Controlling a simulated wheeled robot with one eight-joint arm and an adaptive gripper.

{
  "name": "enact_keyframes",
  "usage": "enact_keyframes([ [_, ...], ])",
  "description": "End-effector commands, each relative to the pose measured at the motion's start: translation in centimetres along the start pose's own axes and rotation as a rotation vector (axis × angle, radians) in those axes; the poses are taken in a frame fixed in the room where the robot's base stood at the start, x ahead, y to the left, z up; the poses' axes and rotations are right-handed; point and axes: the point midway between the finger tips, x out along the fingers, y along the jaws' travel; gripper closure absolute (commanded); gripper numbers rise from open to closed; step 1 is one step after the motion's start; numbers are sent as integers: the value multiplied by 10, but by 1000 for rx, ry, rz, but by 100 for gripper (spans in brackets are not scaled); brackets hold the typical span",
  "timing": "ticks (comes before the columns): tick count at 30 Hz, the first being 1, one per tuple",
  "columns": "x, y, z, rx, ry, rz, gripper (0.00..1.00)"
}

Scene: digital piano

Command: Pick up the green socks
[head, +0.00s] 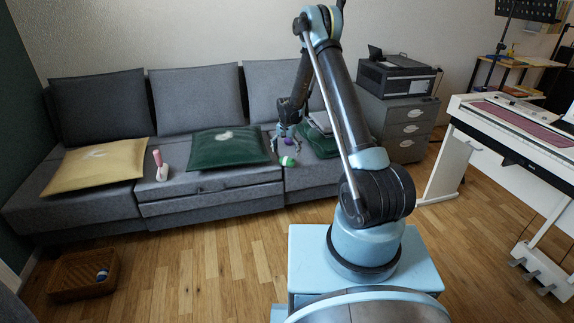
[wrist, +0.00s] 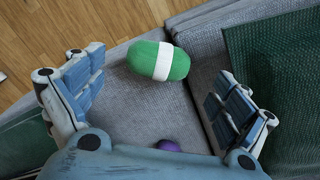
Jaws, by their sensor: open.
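The green socks (wrist: 178,63) are a rolled green bundle with a white band, lying on the grey sofa seat near its front edge. They also show in the head view (head: 287,161), just below my gripper (head: 283,142). In the wrist view my gripper (wrist: 160,95) is open, with one finger at the left and one at the right. The socks lie ahead of and between the fingers, apart from both. A purple item (wrist: 169,146) lies on the seat close to my gripper's palm, partly hidden.
A dark green cushion (head: 225,148) lies left of the socks and another (head: 322,146) lies right. A yellow cushion (head: 92,168) and a pink and white item (head: 160,167) are farther left. A wicker basket (head: 82,277) stands on the floor. The piano (head: 505,135) is at right.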

Motion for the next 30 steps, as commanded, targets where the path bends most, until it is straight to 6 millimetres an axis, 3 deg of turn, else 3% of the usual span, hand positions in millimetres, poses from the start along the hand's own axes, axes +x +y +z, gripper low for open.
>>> enact_keyframes([
  [11, 20, 0, -1, 1, 0, 0, 6],
  [21, 59, 1, -3, 0, 0, 0, 6],
  [30, 63, 1, -3, 0, 0, 0, 8],
])
